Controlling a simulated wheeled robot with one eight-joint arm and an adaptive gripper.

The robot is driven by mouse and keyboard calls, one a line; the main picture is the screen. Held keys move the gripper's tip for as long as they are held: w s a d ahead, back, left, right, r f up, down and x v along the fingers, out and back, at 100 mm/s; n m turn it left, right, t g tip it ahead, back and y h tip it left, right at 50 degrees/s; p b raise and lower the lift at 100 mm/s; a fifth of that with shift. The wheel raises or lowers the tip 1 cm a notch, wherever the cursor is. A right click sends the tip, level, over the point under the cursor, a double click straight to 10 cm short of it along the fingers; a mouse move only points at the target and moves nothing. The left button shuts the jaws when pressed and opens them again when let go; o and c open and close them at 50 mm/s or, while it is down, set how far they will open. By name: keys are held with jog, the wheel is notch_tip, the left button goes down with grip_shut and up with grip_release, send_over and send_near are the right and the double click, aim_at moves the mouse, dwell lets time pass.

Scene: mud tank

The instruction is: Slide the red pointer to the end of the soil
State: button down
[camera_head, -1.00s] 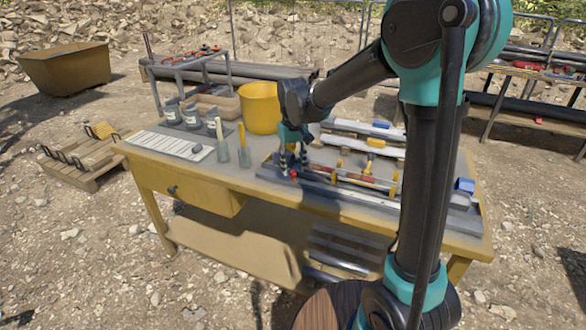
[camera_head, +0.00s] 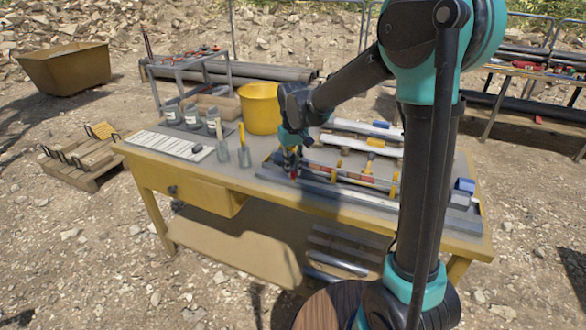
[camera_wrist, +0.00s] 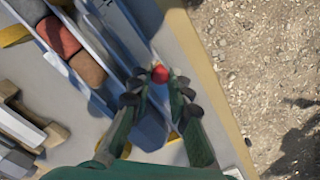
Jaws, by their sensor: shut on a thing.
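The red pointer (camera_wrist: 159,74) shows as a small red knob between the fingertips of my gripper (camera_wrist: 157,92) in the wrist view. My gripper is shut on it, at the front rail (camera_wrist: 113,38) of the long metal tray. In the head view the pointer (camera_head: 294,176) is a small red spot under my gripper (camera_head: 292,168), near the tray's left end. The soil is a row of rounded segments in a trough beside the rail; a red segment (camera_wrist: 58,36) and a brown-grey end segment (camera_wrist: 88,70) show. My fingers hide part of the rail.
A yellow bucket (camera_head: 260,108) stands behind my gripper. Grey holders with brushes (camera_head: 243,152), several labelled jars (camera_head: 191,117) and a white sheet (camera_head: 172,145) are on the table's left. The yellow table's front edge (camera_wrist: 214,105) runs close beside the tray.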

jog(key=shift+d, duration=0.1)
send_over(369, 201)
dwell(0.4)
jog(key=c, duration=1.4)
grip_release()
jog(key=shift+r, duration=0.15)
notch_tip(369, 201, up, 12)
jog(key=shift+f, duration=0.1)
